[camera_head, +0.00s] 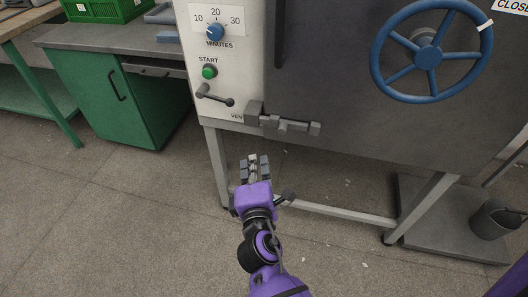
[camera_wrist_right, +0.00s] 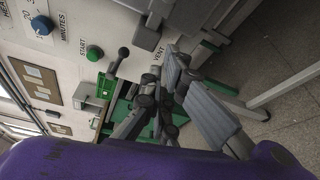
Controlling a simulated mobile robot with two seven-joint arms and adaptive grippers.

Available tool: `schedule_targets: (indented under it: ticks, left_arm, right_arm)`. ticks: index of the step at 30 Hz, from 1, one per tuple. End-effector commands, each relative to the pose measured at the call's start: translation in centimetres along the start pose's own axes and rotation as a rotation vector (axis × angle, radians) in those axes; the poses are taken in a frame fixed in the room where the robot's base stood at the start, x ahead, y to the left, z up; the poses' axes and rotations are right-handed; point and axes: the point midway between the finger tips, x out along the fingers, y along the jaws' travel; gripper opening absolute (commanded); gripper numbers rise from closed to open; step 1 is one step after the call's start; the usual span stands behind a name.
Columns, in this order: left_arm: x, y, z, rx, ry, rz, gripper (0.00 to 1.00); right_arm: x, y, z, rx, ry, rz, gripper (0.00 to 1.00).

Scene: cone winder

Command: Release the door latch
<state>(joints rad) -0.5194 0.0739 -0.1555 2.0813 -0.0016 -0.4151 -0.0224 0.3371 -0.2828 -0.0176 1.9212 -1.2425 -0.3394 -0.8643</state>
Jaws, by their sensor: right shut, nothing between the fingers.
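The door latch (camera_head: 285,123) is a dark grey block with a short bar pointing right. It sits at the lower left corner of the grey door (camera_head: 340,70). My right gripper (camera_head: 256,162) is below the latch and apart from it in the head view, shut and empty. In the wrist view the fingers of my right gripper (camera_wrist_right: 200,95) fill the middle, in front of the machine's front. I cannot make out the latch surely there. My left gripper is not in view.
The vent lever (camera_head: 215,96) is left of the latch, below the green start button (camera_head: 209,71) and blue minutes dial (camera_head: 215,31). A blue handwheel (camera_head: 429,53) is on the door. A green cabinet (camera_head: 120,95) stands left; a bucket (camera_head: 492,221) stands right.

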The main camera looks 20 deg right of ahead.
Motion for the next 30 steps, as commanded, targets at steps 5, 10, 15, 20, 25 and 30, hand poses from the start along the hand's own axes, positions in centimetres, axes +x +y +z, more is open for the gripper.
schedule_targets:
  ticks: [5,10,15,20,25,30]
  left_arm:
    - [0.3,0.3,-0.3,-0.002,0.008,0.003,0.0]
    - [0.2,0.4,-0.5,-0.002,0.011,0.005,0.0]
    - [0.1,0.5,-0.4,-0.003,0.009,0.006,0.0]
    - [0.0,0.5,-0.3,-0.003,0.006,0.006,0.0]
    - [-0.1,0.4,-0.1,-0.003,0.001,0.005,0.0]
    - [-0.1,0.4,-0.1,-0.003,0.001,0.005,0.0]
  right_arm:
    - [0.5,0.9,-0.3,-0.034,-0.01,0.018,0.0]
    - [0.5,0.9,-0.3,-0.033,-0.01,0.018,0.0]
    - [0.8,0.9,-0.3,-0.032,-0.009,0.019,0.0]
    - [2.8,1.2,-0.3,-0.033,-0.009,0.021,0.0]
    - [6.2,1.2,-0.3,-0.032,-0.009,0.021,0.0]
    - [9.5,1.1,-0.2,-0.031,-0.009,0.019,0.0]
